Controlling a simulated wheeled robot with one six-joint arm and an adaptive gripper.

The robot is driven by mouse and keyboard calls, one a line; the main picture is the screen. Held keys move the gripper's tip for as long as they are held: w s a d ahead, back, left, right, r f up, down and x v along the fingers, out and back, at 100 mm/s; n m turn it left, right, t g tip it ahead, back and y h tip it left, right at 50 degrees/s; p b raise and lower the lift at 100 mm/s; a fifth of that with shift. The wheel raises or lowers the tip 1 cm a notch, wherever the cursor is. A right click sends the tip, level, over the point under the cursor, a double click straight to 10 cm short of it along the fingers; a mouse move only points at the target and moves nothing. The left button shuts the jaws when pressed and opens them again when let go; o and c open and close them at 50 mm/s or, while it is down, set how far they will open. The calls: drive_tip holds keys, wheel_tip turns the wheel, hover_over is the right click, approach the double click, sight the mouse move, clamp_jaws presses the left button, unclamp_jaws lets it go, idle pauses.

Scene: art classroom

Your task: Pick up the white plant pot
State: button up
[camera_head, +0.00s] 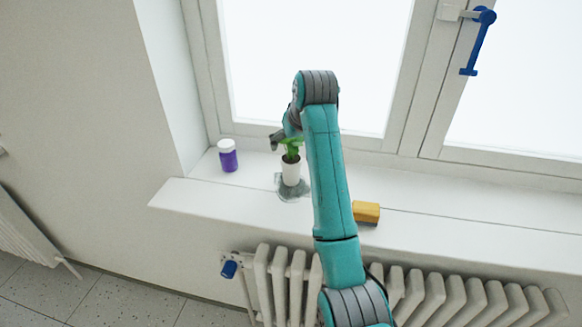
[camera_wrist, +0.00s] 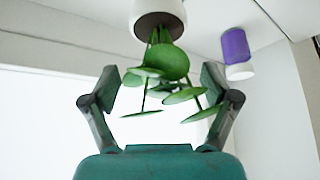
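The white plant pot (camera_head: 291,172) stands upright on the windowsill, with a green plant (camera_head: 292,148) growing from it. My gripper (camera_head: 281,138) is at the height of the plant's leaves, above the pot, with my arm reaching in from the right. In the wrist view, the pot (camera_wrist: 159,18) is at the top, past the fingertips. The leaves (camera_wrist: 168,75) lie between the two open fingers of my gripper (camera_wrist: 160,78). The fingers are wide apart and hold nothing. Part of the plant is hidden by my arm in the head view.
A purple jar with a white lid (camera_head: 228,156) stands to the left of the pot. A grey-green patch (camera_head: 293,188) lies under the pot. A yellow block (camera_head: 366,212) sits to the right on the windowsill (camera_head: 470,225). The window is behind, and a radiator (camera_head: 450,300) is below.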

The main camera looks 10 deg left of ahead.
clamp_jaws()
drive_tip(key=shift+r, duration=0.1)
